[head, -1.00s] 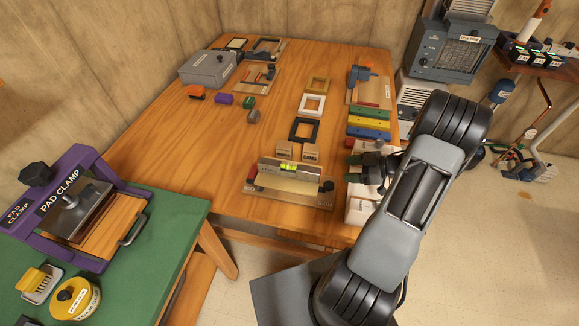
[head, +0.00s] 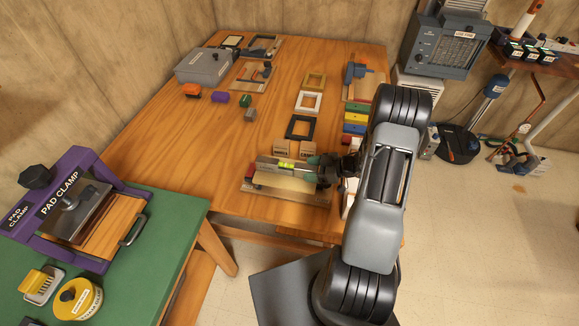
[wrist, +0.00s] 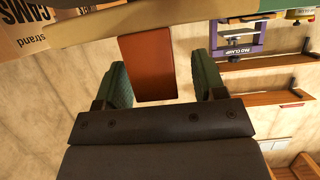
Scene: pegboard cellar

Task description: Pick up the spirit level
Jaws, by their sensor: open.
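The spirit level (head: 284,166) is a long grey bar with a bright yellow-green vial at its middle. It lies over a wooden board (head: 300,196) at the near edge of the wooden table in the head view. My gripper (head: 318,170) is at the level's right end, its jaws open. In the wrist view, my gripper (wrist: 164,80) shows two green-padded fingers apart. A reddish-brown block (wrist: 146,62) shows between them, with gaps at both sides; I cannot tell whether it belongs to the level. My gripper hides the level's right end in the head view.
Two small cardboard boxes (head: 281,148) stand just behind the level. Black (head: 299,126), white and tan frames lie further back. Coloured bars (head: 355,117) lie at the right, partly behind my arm. A green bench with a purple pad clamp (head: 35,210) stands at the left. The middle-left tabletop is clear.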

